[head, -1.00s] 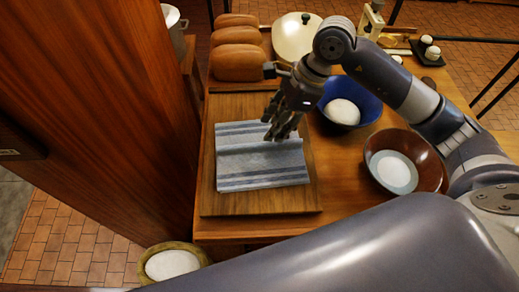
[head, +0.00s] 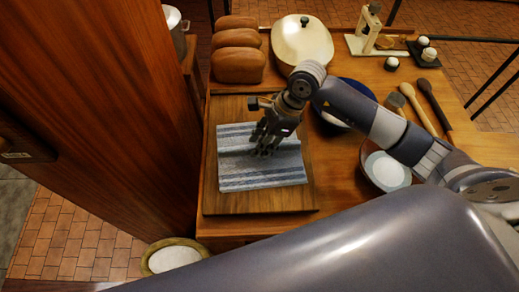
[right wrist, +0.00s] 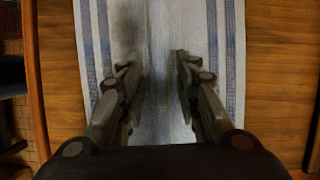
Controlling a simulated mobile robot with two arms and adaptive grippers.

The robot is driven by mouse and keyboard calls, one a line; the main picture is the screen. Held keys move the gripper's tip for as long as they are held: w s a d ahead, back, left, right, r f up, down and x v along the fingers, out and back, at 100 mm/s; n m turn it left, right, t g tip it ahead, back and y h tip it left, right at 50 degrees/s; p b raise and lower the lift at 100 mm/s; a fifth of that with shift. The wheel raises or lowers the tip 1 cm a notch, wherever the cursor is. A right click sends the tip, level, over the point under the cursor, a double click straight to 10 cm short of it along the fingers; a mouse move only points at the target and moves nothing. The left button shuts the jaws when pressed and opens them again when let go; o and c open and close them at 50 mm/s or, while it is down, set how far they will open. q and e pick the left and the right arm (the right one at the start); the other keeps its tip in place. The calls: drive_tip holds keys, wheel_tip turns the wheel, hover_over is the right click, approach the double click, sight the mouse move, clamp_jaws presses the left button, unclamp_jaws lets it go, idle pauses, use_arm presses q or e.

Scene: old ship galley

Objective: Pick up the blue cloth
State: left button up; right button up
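The blue cloth (head: 262,174), light blue-grey with darker stripes, lies on a wooden board (head: 230,203) on the table. It also fills the middle of the right wrist view (right wrist: 160,60). My right gripper (head: 264,151) is over the middle of the cloth, pointing down. In the right wrist view its two fingers (right wrist: 158,75) are apart with cloth showing between them. I cannot tell whether the fingertips touch the cloth. My left gripper is not in view.
Several loaves (head: 238,66) and a lidded cream pot (head: 301,42) stand behind the board. A blue bowl (head: 366,92), a bowl with white contents (head: 387,171) and wooden spoons (head: 416,107) are to the right. A tall wooden panel (head: 110,110) is close on the left.

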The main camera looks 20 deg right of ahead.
clamp_jaws()
